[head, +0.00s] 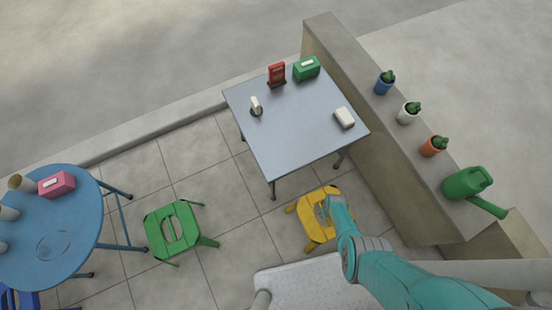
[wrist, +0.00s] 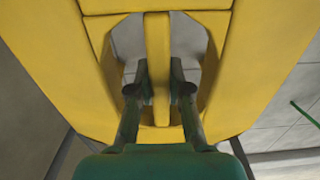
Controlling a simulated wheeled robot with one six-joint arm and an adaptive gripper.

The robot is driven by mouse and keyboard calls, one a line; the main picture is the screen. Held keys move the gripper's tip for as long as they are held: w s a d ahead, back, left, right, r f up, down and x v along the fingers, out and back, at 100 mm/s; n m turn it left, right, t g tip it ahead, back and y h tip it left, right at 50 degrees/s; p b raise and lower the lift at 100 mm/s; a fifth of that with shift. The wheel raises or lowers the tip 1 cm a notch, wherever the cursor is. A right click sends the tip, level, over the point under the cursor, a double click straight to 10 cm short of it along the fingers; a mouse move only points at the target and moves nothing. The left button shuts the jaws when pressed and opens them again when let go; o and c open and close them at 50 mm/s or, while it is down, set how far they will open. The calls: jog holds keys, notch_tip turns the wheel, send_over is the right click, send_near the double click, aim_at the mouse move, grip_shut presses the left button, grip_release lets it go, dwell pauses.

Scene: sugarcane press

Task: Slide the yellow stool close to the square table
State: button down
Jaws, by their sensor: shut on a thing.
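The yellow stool (head: 314,222) stands upright on the tiled floor, just below the square table in the head view. The square table (head: 290,125) has a grey-blue top, and a short gap of floor shows between its front edge and the stool. My gripper (head: 326,208) is over the stool's seat, partly hidden by my arm. In the wrist view the yellow stool's seat (wrist: 265,40) fills the picture, with an opening split by a central bar. My gripper (wrist: 160,85) has its fingers on both sides of that bar, shut on it.
A green stool (head: 172,230) stands to the left, beside a round blue table (head: 85,215). A low wall (head: 375,140) with potted plants and a green watering can (head: 467,183) runs along the right. Tiled floor left of the yellow stool is clear.

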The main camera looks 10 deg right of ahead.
jog(key=shift+d, duration=0.1)
jog(key=shift+w+d, duration=0.2)
jog(key=shift+d, duration=0.65)
jog(key=shift+w+d, duration=0.15)
jog(key=shift+d, duration=0.7)
jog(key=shift+w+d, duration=0.2)
jog(key=shift+d, duration=0.65)
jog(key=c, duration=1.1)
grip_release()
